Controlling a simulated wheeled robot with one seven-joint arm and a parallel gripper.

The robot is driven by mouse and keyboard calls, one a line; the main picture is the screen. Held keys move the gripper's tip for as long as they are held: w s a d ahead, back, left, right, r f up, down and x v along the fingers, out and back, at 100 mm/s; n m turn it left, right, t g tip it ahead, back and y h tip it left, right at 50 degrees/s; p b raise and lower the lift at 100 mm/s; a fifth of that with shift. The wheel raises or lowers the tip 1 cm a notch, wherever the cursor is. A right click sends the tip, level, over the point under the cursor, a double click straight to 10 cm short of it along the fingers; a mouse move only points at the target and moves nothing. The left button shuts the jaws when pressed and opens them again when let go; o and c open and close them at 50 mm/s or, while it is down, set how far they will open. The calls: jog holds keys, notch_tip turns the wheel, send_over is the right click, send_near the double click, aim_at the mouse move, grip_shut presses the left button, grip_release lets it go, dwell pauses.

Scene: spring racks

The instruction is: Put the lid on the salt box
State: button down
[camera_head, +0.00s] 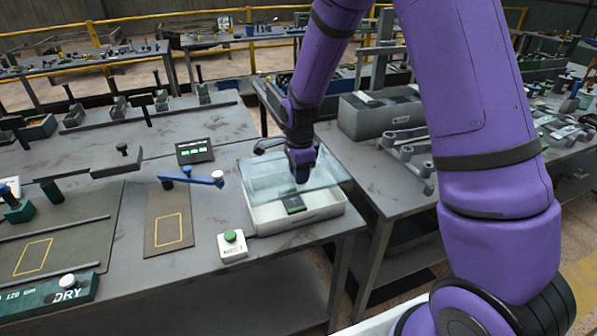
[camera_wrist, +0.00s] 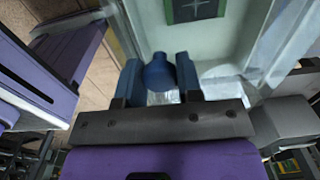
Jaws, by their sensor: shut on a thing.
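The salt box (camera_head: 297,216) is a white open-topped tray near the right edge of the table, with a small dark green piece (camera_head: 293,204) inside. In the wrist view the box (camera_wrist: 225,50) lies beyond the fingers, with the green piece (camera_wrist: 195,9) at the top. The lid (camera_head: 262,182) is a clear bluish pane over the box. My gripper (camera_head: 302,172) is shut on the lid's blue knob (camera_wrist: 159,74), which sits between the two fingers in the wrist view. The lid looks set toward the back of the box, whose front part shows uncovered. I cannot tell whether they touch.
A white block with a green button (camera_head: 231,242) stands just left of the box. A small dark display (camera_head: 195,151), a blue-handled tool (camera_head: 190,180) and a brown mat (camera_head: 168,222) lie farther left. A grey bin (camera_head: 375,118) stands on the table to the right, across a gap.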

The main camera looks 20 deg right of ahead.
aim_at(299, 188)
jog(key=shift+f, duration=2.85)
jog(key=shift+f, duration=0.5)
jog(key=shift+c, duration=1.1)
grip_release()
jog(key=shift+r, duration=3.5)
